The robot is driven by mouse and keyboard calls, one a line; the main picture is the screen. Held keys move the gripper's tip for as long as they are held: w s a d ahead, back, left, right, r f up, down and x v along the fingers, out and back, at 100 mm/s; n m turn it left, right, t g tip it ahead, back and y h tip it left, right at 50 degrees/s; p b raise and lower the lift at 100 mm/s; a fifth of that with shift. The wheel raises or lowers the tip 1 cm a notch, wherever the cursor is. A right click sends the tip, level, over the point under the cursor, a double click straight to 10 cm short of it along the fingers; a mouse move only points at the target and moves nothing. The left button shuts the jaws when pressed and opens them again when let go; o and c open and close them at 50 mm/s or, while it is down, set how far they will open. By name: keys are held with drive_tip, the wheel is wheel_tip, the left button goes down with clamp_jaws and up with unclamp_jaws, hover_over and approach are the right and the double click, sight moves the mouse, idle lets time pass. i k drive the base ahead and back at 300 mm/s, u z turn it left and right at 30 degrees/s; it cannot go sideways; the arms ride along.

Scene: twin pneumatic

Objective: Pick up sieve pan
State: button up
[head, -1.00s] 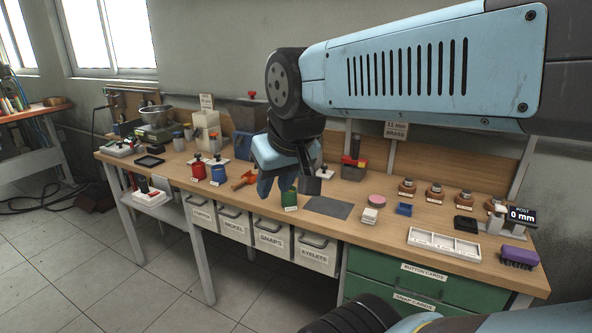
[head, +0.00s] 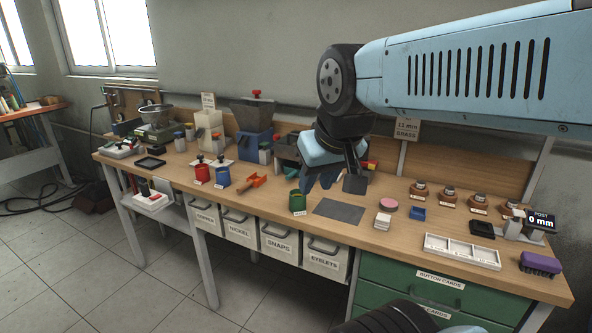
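A shallow silver round pan (head: 157,113), which looks like the sieve pan, sits on top of a dark green device at the back left of the bench. It is small in view and I cannot make out any mesh. My gripper (head: 334,180) hangs over the middle of the bench, far to the right of the pan. Its fingers point down, look apart, and hold nothing that I can see. It is in front of a dark bin and partly hides it.
The bench (head: 270,208) carries a green cup (head: 297,201), a grey mat (head: 339,211), red and blue pots, an orange tool (head: 258,180) and a white tray (head: 462,250). A blue hopper machine (head: 253,140) stands between the pan and my gripper.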

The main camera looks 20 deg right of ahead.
sight(291, 169)
drive_tip(key=i, duration=0.9)
drive_tip(key=u, duration=0.05)
